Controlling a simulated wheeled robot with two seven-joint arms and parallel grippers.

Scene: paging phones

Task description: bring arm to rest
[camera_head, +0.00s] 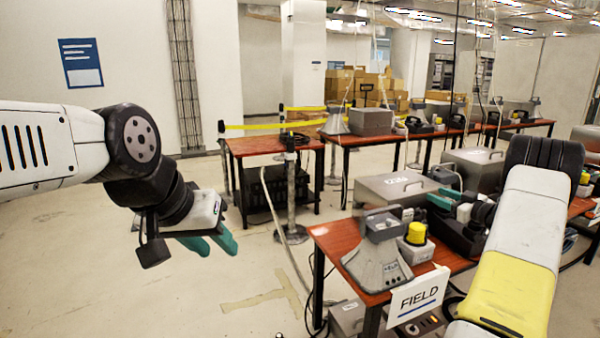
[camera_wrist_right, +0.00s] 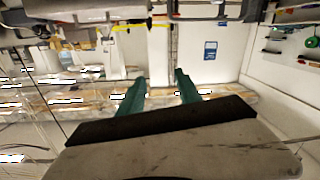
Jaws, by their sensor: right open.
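My left gripper (camera_head: 219,250) hangs in the air at the left of the head view, over bare floor. Its two green fingers are apart with nothing between them. My right gripper (camera_head: 435,188) is at the right, in front of a grey case on the front table, partly hidden by my arm. In the right wrist view, its green fingers (camera_wrist_right: 160,80) are spread and empty. I cannot tell its exact height above the table from these views.
The red-brown front table (camera_head: 335,242) bears a grey speaker-like cone (camera_head: 377,268), a yellow-topped device (camera_head: 416,234) and a large grey case (camera_head: 400,188). Another table (camera_head: 262,146) stands behind. Floor at left is clear.

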